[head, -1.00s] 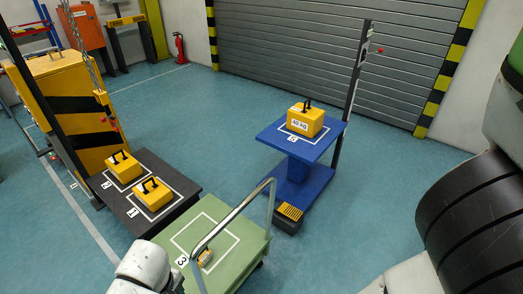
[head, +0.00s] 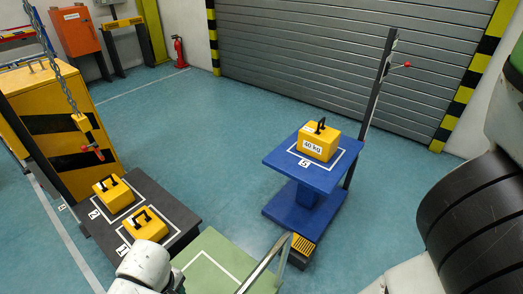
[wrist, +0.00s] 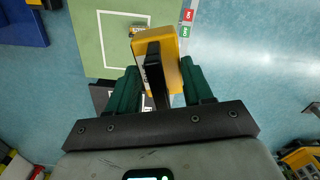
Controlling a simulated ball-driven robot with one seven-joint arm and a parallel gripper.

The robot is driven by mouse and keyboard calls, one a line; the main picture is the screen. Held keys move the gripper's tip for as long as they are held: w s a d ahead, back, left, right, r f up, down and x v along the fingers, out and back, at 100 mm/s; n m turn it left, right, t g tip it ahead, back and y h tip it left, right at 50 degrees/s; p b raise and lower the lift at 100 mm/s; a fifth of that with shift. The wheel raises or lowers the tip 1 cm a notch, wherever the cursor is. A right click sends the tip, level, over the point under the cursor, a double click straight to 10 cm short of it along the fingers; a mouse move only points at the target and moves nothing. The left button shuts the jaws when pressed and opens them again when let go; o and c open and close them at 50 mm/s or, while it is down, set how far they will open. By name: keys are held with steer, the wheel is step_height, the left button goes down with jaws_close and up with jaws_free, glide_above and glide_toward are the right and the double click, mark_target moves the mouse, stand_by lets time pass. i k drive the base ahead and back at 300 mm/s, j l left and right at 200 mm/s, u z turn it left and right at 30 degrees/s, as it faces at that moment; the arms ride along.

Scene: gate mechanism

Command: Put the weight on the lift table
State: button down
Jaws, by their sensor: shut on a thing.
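My gripper (wrist: 158,92) is shut on the black handle of a yellow weight (wrist: 168,45) in the wrist view; the weight hangs above the floor, beside or over the right edge of the green cart. The gripper is not visible in the head view. The blue lift table (head: 347,166) stands right of centre in the head view, with a white outline marked 5. Another yellow weight (head: 318,143), labelled 40 kg with a black handle, sits upright inside that outline. A yellow pedal (head: 303,246) is at its base.
Two yellow weights, one (head: 113,194) behind the other (head: 146,224), sit on a dark platform (head: 178,214) at the left. A green cart (head: 205,243) with a metal handle (head: 265,264) is in front. A chain hangs left. Floor beyond is clear.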

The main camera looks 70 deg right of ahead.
mark_target(316, 173)
steer(key=k+l, duration=0.1)
steer(key=l, duration=0.45)
steer(key=k+l, duration=0.1)
steer(key=l, duration=0.45)
steer(key=k+l, duration=0.1)
steer(key=l, duration=0.5)
steer(key=k+l, duration=0.1)
steer(key=l, duration=0.45)
steer(key=k+l, duration=0.1)
steer(key=l, duration=0.45)
steer(key=k+l, duration=0.1)
steer(key=l, duration=0.45)
steer(key=k+l, duration=0.1)
steer(key=l, duration=1.2)
steer(key=i, duration=0.05)
